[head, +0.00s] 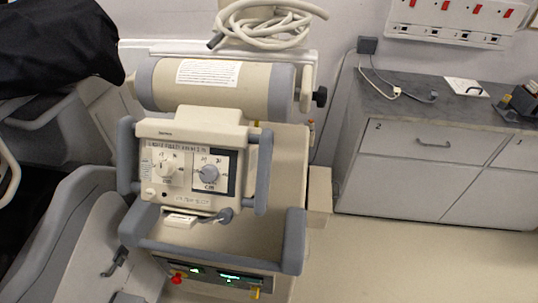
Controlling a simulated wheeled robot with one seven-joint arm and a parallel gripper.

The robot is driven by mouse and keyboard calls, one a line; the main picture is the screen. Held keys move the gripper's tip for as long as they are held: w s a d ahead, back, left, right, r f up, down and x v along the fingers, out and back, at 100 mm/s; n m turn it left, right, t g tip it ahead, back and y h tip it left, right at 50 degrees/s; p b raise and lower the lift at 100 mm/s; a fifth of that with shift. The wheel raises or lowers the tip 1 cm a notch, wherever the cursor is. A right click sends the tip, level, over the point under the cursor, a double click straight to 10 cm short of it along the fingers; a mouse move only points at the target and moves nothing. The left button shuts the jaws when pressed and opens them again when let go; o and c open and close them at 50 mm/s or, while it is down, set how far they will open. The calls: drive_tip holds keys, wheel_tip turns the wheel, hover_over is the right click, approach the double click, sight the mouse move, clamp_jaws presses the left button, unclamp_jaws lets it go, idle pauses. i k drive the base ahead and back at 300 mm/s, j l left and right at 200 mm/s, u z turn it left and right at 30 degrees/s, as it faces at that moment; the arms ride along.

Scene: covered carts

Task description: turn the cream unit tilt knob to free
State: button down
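The cream unit (262,150) stands at the centre of the head view, with grey handles and a cream cylinder (211,86) across its top. A black knob (320,97) sticks out at the right end of the cylinder. My gripper is not in view.
A grey-topped cabinet (440,150) stands at the right by the wall. A black-covered machine (55,45) and grey equipment (85,235) crowd the left. Bare floor (400,260) lies at the lower right.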

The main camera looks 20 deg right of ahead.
sight(321, 96)
drive_tip(key=k+l+u, duration=0.1)
drive_tip(key=l+u, duration=0.3)
drive_tip(key=l, duration=1.45)
